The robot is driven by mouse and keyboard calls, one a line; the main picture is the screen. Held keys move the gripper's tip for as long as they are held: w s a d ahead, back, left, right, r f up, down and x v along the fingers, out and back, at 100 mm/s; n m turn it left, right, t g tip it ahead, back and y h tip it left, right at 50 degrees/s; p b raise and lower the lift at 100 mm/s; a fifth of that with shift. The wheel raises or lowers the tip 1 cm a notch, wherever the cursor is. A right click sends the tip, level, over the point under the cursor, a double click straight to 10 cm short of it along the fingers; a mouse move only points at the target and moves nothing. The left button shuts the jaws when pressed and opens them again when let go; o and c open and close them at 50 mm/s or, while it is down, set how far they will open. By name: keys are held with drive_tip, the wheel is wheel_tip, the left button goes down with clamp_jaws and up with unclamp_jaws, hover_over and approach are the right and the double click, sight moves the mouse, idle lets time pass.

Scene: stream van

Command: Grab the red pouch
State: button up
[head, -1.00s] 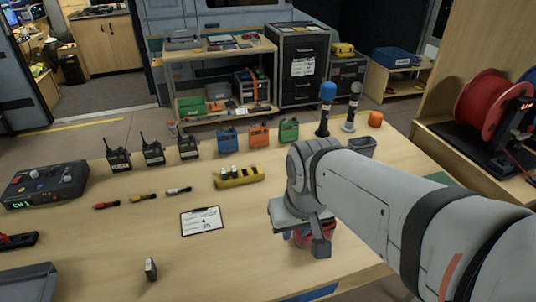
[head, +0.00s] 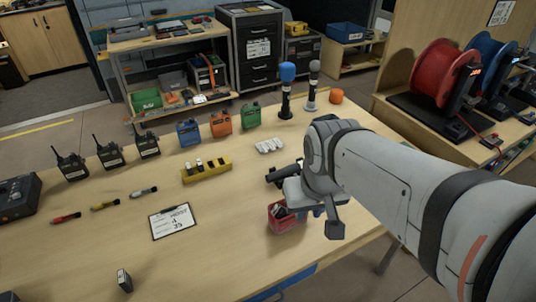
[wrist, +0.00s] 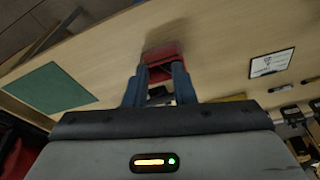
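The red pouch (head: 284,219) stands near the front right edge of the wooden workbench (head: 225,235), its top open with dark and pale items inside. My gripper (head: 305,208) is just right of it and partly overlaps it in the head view. In the wrist view, the blurred red pouch (wrist: 164,52) lies at and beyond the tips of my two blue fingers (wrist: 159,72). The fingers are apart, with a gap between them. Whether they touch the pouch cannot be told.
A yellow holder (head: 207,170), a clipboard (head: 172,221) and a pale strip (head: 269,146) lie on the bench. A dark item (head: 284,174) lies close behind my gripper. Microphones (head: 287,90) stand at the back. The bench in front of the clipboard is mostly clear.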

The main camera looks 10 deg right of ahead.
drive_tip(key=shift+o, duration=0.4)
drive_tip(key=shift+o, duration=0.8)
drive_tip(key=shift+w+f, duration=0.1)
drive_tip(key=shift+w, duration=0.1)
drive_tip(key=o, duration=0.6)
drive_tip(key=w+f+m+g, duration=0.1)
drive_tip(key=w+f+m, duration=0.3)
drive_tip(key=w+m, duration=0.2)
drive_tip(key=shift+w+g+y, duration=0.25)
drive_tip(key=shift+g+y, duration=0.05)
drive_tip(key=o, duration=0.4)
drive_tip(key=w+f+m, duration=0.2)
drive_tip(key=w+f+m+g, duration=0.1)
drive_tip(key=w+f+m, duration=0.1)
drive_tip(key=f+m, duration=0.1)
drive_tip(key=w+d+f+m, duration=0.1)
drive_tip(key=w+f+m, duration=0.1)
drive_tip(key=f+m, duration=0.1)
drive_tip(key=shift+w+y+b, duration=0.35)
drive_tip(key=shift+y, duration=0.05)
drive_tip(key=shift+o, duration=0.2)
drive_tip(key=shift+f+m, duration=0.3)
drive_tip(key=shift+f, duration=0.2)
drive_tip(key=f, duration=0.4)
drive_tip(key=a+f, duration=0.1)
drive_tip(key=f, duration=0.2)
drive_tip(key=shift+w+f, duration=0.1)
drive_tip(key=shift+w, duration=0.1)
